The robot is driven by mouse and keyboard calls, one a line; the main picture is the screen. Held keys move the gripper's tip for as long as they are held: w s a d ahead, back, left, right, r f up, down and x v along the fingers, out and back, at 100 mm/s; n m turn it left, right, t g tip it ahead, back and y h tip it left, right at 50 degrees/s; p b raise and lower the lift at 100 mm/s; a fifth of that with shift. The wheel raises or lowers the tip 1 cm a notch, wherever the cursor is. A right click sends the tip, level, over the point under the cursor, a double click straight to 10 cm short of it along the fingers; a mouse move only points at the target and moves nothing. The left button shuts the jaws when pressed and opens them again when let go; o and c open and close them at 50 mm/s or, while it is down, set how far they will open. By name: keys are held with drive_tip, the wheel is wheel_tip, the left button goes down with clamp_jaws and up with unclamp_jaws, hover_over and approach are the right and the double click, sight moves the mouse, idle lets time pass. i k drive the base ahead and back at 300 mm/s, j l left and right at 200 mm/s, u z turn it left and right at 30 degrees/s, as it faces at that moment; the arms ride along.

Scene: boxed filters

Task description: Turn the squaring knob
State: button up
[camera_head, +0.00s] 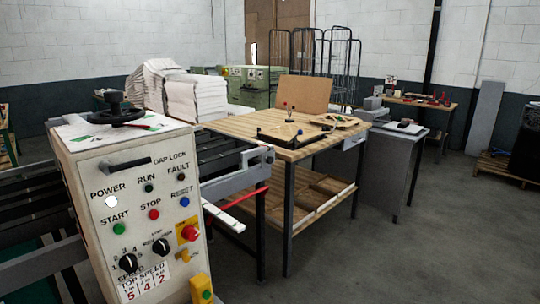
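A cream control cabinet (133,200) stands at the left front. A black handwheel with an upright grip (116,113) sits on its top. Two round black knobs are low on its front, a left knob (129,263) and a right knob (160,247), each with a white pointer mark. No label that I can read says squaring, so I cannot tell which control is the squaring knob. My gripper is not in view, and nothing touches the handwheel or the knobs.
The panel also has a black handle (127,163), a red stop button (189,233) and a yellow box (201,288). Behind are machine rollers (215,150), a wooden workbench (235,124) and a stack of white sheets (196,98). Floor at the right (430,245) is clear.

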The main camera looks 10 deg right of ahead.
sight(269, 160)
drive_tip(key=i+l, duration=0.25)
drive_tip(key=i, duration=0.3)
drive_tip(key=i+l+u, duration=0.1)
drive_tip(key=i+l, duration=0.15)
drive_tip(key=i, duration=0.3)
drive_tip(key=i+l, duration=0.25)
drive_tip(key=i, duration=0.25)
drive_tip(key=i+l, duration=0.3)
drive_tip(key=i, duration=0.25)
drive_tip(key=i+l+u, duration=0.1)
drive_tip(key=i+l, duration=0.2)
drive_tip(key=i, duration=0.2)
